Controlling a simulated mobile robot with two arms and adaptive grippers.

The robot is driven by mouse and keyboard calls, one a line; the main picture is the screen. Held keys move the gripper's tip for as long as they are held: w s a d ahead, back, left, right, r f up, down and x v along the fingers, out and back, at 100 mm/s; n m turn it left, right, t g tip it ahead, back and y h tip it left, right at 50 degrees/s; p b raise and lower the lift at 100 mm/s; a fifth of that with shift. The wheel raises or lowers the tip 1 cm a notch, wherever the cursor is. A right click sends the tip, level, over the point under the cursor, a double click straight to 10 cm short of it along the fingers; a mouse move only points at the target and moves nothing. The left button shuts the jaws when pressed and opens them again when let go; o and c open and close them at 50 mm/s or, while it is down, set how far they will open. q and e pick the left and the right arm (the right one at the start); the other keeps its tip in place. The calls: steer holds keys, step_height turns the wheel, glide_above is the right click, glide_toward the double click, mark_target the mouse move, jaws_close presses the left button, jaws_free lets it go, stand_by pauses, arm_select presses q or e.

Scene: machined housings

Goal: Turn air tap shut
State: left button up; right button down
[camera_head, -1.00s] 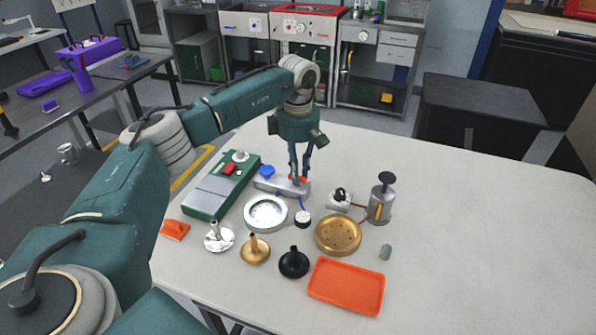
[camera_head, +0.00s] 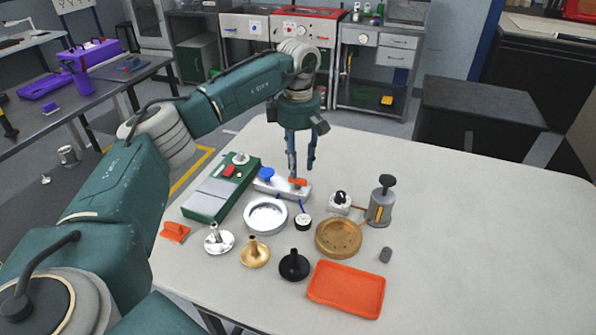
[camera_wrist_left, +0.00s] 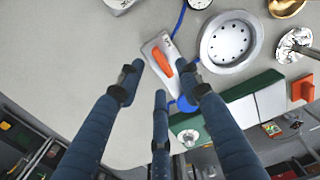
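A pale manifold block (camera_head: 279,188) lies on the table with an orange lever (camera_head: 298,182) at its right end and a blue knob (camera_head: 266,174) at its left end. In the left wrist view, the orange lever (camera_wrist_left: 161,61) lies roughly along the block's length. The blue knob there (camera_wrist_left: 187,103) is partly hidden by a finger. My left gripper (camera_head: 301,168) points down above the orange lever. Its fingers (camera_wrist_left: 162,77) are spread apart, with nothing between them. It appears clear of the lever. My right gripper is not in view.
A green-and-grey box (camera_head: 222,187) stands left of the block. A silver dish (camera_head: 266,216), brass dish (camera_head: 338,238), white switch unit (camera_head: 340,200) and metal canister (camera_head: 381,205) are nearby. An orange tray (camera_head: 346,289) lies in front. The table's right side is clear.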

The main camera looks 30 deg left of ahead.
arm_select(q)
step_height(320, 180, up, 8)
steer(key=shift+r, duration=0.15)
stand_by(0.6)
